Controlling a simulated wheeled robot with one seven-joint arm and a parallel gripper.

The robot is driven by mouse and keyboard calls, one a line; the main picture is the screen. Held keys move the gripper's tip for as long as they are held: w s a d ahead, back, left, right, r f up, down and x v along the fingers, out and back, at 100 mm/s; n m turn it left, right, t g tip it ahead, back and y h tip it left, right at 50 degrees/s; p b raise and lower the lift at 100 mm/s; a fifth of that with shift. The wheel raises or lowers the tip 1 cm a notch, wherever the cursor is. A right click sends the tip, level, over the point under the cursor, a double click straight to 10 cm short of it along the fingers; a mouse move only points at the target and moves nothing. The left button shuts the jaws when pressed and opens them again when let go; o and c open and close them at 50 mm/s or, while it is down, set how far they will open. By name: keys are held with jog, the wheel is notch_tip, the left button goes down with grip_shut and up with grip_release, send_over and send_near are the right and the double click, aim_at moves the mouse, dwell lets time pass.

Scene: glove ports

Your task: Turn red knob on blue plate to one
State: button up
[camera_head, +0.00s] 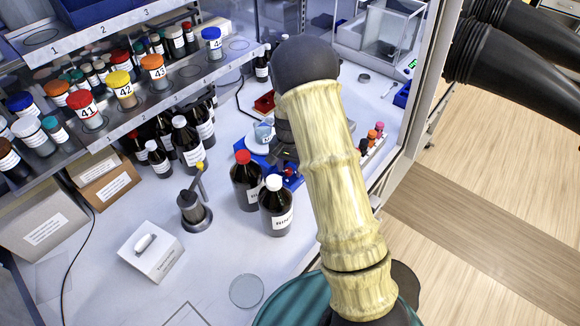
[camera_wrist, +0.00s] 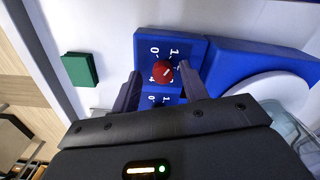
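The red knob (camera_wrist: 163,72) sits on the blue plate (camera_wrist: 172,47) in the wrist view. White numerals are printed around it. A short pale line shows on the knob, but I cannot tell clearly which numeral it meets. My gripper (camera_wrist: 160,82) is open, with one dark finger on each side of the knob. I cannot tell whether the fingers touch it. A second dial with numerals shows below the red knob, partly hidden by my gripper. In the head view my arm hides most of the plate, and the blue base (camera_head: 292,183) shows beside my gripper (camera_head: 284,150).
A red-capped bottle (camera_head: 246,182) and a white-capped bottle (camera_head: 276,207) stand close left of my gripper. A wider blue base with a round white top (camera_wrist: 265,90) adjoins the plate. A green block (camera_wrist: 80,69) lies left.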

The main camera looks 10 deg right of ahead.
aim_at(290, 170)
jog(key=shift+a, duration=0.15)
jog(key=shift+w+r, duration=0.1)
jog(key=shift+r, duration=0.5)
notch_tip(290, 170, up, 16)
jog(key=b, duration=0.3)
jog(key=shift+b, duration=0.35)
jog(key=shift+d+r, duration=0.1)
jog(key=shift+d, duration=0.1)
jog(key=s+f+n+t, duration=0.1)
jog(key=s+f+n, duration=0.1)
jog(key=s, duration=0.8)
jog(key=s+f+n+t, duration=0.1)
jog(key=s+f+n, duration=0.2)
jog(key=s, duration=0.8)
jog(key=shift+f+n+t, duration=0.2)
jog(key=shift+n+t, duration=0.1)
jog(key=shift+n, duration=0.7)
